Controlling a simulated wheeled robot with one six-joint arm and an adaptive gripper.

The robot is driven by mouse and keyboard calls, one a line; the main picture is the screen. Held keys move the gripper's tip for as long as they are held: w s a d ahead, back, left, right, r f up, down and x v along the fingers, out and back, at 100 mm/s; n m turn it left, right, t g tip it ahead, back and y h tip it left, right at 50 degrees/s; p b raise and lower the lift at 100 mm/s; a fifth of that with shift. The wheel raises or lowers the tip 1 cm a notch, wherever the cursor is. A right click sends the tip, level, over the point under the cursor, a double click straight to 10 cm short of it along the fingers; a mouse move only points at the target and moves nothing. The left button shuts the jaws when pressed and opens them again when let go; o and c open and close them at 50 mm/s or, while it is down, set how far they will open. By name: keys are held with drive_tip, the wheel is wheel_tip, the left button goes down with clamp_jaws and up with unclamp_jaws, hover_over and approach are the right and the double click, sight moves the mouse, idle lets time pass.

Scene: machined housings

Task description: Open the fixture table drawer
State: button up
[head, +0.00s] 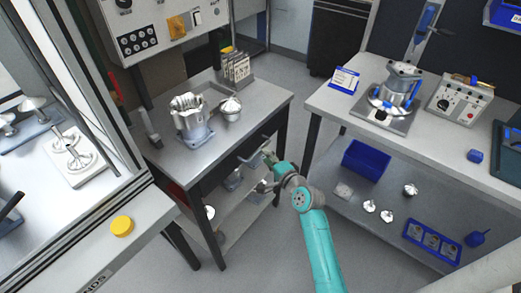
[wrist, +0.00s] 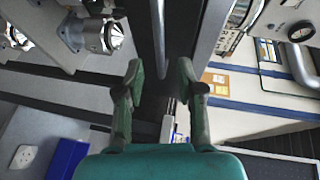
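The fixture table (head: 262,103) is the metal-topped table at centre-left, with a dark drawer front (head: 222,172) under its top. The drawer looks shut. A thin metal bar handle (head: 252,157) runs along that front; in the wrist view the handle (wrist: 158,40) stands upright in the picture, lined up with the gap between my fingers. My gripper (head: 266,168) is at the drawer front, near the handle. In the wrist view my gripper (wrist: 161,80) is open, one finger on each side of the bar's line. I see no finger clearly touching it.
A machined housing (head: 190,118) and a smaller part (head: 231,108) stand on the table. Metal parts sit on its lower shelf (head: 240,205). A second bench (head: 440,145) with a blue bin (head: 366,160) stands right. Grey floor (head: 275,240) is free between.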

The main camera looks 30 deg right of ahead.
drive_tip(key=x, duration=0.5)
drive_tip(key=shift+w+f, duration=0.1)
drive_tip(key=shift+w, duration=0.25)
clamp_jaws()
